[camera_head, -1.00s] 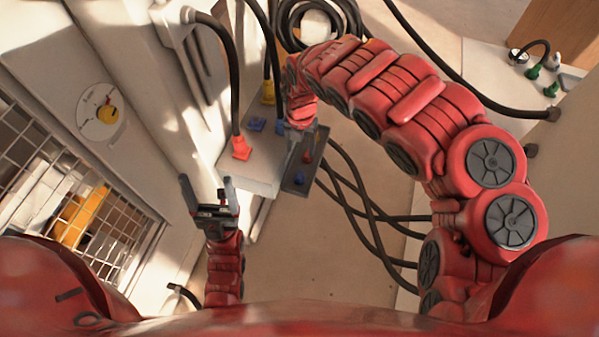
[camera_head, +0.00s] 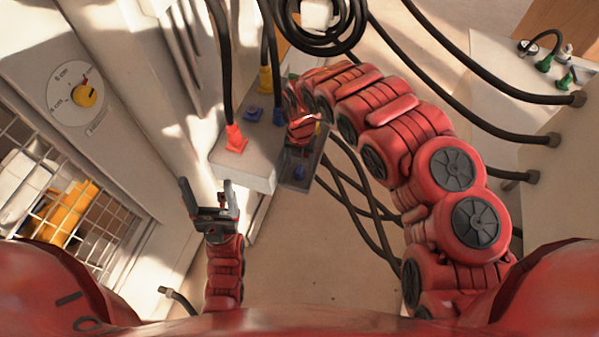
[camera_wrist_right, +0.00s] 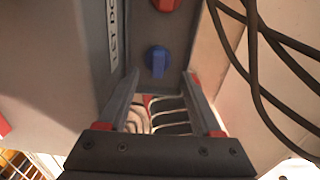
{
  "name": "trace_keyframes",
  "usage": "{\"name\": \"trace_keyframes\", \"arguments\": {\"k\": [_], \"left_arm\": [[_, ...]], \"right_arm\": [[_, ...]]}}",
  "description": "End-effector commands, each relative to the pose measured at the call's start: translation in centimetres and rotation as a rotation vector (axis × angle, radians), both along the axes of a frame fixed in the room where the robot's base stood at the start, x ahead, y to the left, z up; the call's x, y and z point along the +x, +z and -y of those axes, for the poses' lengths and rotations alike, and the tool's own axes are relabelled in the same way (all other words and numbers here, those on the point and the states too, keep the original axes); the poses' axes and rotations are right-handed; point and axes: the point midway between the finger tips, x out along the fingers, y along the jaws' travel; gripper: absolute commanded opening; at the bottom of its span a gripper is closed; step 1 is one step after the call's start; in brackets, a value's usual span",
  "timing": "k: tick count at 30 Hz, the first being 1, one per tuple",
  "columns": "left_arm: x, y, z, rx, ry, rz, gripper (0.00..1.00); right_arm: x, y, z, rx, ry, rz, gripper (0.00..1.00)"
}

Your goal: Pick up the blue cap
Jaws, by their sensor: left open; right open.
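A blue cap (camera_wrist_right: 158,60) sits on the dark grey face of a box, in the upper middle of the right wrist view. My right gripper (camera_wrist_right: 161,78) is open and empty. In the wrist view its fingers point toward the box, one on each side of the blue cap, with no visible contact. My left gripper (camera_head: 206,190) is open and empty, left of the boxes.
A red cap (camera_wrist_right: 166,4) sits above the blue one. Black cables (camera_wrist_right: 262,60) hang on the right. A wire cage (camera_head: 75,215) is at left.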

Motion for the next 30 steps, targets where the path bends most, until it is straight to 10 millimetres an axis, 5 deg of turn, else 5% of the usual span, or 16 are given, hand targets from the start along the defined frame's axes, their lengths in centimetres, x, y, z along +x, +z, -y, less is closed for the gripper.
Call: {"name": "trace_keyframes", "arguments": {"k": [15, 27, 30], "left_arm": [[0.0, 1.3, 0.0, 0.0, 0.0, 0.0, 0.78], [0.0, 1.4, 0.0, 0.0, 0.0, 0.0, 0.78], [0.0, 1.4, 0.0, 0.0, 0.0, 0.0, 0.78]], "right_arm": [[0.3, -4.5, -0.4, 0.004, -0.001, -0.002, 0.66], [0.4, -5.5, -0.2, -0.001, 0.0, -0.001, 0.66], [0.4, -5.5, -0.2, -0.001, 0.0, 0.0, 0.5]]}}
